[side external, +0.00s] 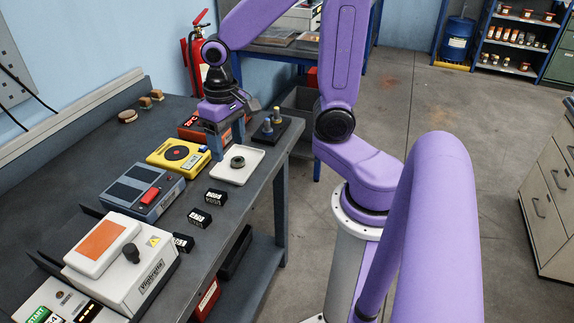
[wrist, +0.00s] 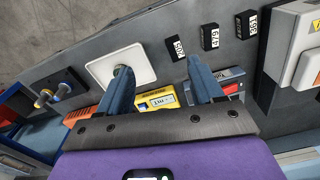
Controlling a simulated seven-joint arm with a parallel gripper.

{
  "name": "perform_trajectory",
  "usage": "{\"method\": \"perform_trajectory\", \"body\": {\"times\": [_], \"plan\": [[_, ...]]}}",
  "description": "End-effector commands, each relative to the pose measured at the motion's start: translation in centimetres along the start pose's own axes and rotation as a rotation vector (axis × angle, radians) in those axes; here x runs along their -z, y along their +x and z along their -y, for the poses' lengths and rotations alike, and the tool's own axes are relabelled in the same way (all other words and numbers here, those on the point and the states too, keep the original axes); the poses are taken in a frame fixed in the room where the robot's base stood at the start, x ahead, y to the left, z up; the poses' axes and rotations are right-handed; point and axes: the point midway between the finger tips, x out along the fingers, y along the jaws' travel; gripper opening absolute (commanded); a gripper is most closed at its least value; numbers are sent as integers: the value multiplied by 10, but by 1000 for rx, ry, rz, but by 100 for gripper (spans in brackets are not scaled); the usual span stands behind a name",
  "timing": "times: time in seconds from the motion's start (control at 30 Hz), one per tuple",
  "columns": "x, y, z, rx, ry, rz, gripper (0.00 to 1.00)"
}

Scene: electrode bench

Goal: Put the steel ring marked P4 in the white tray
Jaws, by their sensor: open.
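The white tray (side external: 226,177) lies on the dark bench near its front edge. It also shows in the wrist view (wrist: 142,60). A dark grey steel ring (side external: 238,162) lies flat inside the tray, near its middle; I cannot read any mark on it. In the wrist view the ring is mostly hidden behind the left fingertip. My gripper (side external: 226,143) is open and empty, with its two blue fingers apart, above the bench just behind the tray. Its fingers also show in the wrist view (wrist: 160,68). It is clear of the ring.
A yellow device (side external: 178,154) stands left of the tray. An orange device (side external: 196,126) is behind my gripper. A dark stand with two posts (side external: 279,131) is at right. Black number blocks (side external: 217,197) lie in front. A blue-grey device (side external: 142,190) stands farther left.

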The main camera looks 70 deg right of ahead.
Motion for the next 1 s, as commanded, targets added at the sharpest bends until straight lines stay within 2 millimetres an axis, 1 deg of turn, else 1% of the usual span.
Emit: {"method": "perform_trajectory", "body": {"times": [0.03, 0.1, 0.3, 0.5, 0.6, 0.7, 0.8, 1.0], "plan": [[-11, -2, 5, 2, -88, -1, 66], [-25, -3, 12, 3, -212, -2, 66], [-69, -8, 24, 10, -562, -5, 66], [-115, -11, 27, 15, -906, -7, 66], [-135, -12, 26, 18, -1055, -9, 66], [-150, -13, 24, 20, -1168, -9, 66], [-158, -13, 22, 21, -1237, -9, 66], [-163, -14, 22, 21, -1274, -9, 66]]}}
